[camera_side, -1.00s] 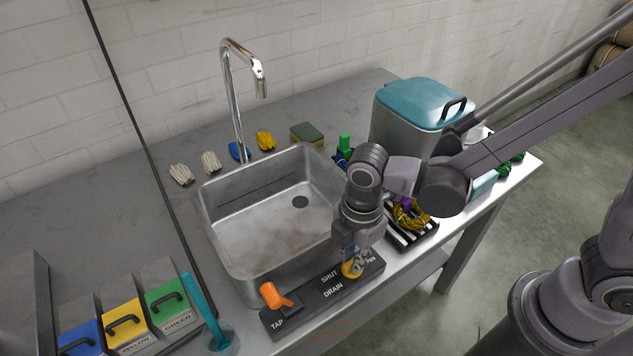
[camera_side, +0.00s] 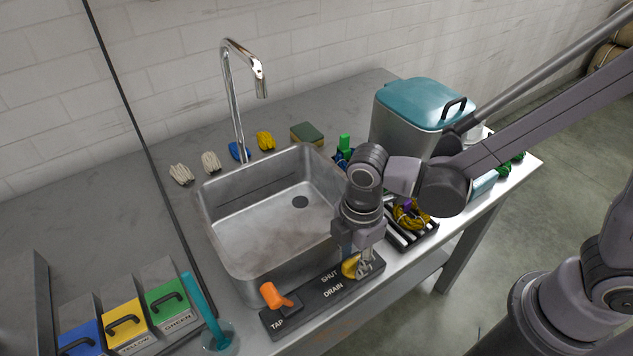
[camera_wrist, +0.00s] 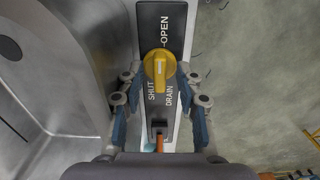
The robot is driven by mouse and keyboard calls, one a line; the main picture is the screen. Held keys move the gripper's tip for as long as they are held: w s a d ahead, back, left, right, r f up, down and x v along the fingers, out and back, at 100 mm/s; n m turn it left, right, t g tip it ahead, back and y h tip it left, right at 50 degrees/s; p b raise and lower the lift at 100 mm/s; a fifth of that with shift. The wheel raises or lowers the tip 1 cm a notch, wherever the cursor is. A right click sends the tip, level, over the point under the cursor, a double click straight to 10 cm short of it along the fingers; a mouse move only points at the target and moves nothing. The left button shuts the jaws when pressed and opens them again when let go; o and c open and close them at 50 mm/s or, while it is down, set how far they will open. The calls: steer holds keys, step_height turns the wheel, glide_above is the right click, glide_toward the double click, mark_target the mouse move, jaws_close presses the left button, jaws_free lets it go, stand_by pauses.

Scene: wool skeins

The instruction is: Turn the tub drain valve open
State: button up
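The yellow drain valve knob (camera_side: 350,267) sits on the dark label plate (camera_side: 308,301) in front of the sink, between the words SHUT and OPEN. In the wrist view the knob (camera_wrist: 159,66) shows its raised grip running along the plate. My gripper (camera_wrist: 161,76) is open, with one finger on each side of the knob and gaps visible between. In the side view my gripper (camera_side: 358,264) is down at the knob and partly hides it and the OPEN label.
An orange tap handle (camera_side: 273,295) stands at the plate's left end. A striped rack (camera_side: 428,238) with yellow wool is close right of my gripper. A lidded bin (camera_side: 400,137) stands behind. The faucet (camera_side: 232,95) rises behind the tub.

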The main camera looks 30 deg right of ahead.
mark_target(354, 261)
steer(key=n, duration=1.1)
steer(key=shift+n, duration=0.4)
step_height(354, 261, up, 11)
steer(key=d+r+m+t, duration=0.2)
steer(key=d+m+t, duration=0.5)
steer(key=d+m, duration=1.2)
steer(key=m, duration=1)
steer(key=shift+w+d+r+m, duration=0.3)
steer(key=shift+d+r, duration=0.05)
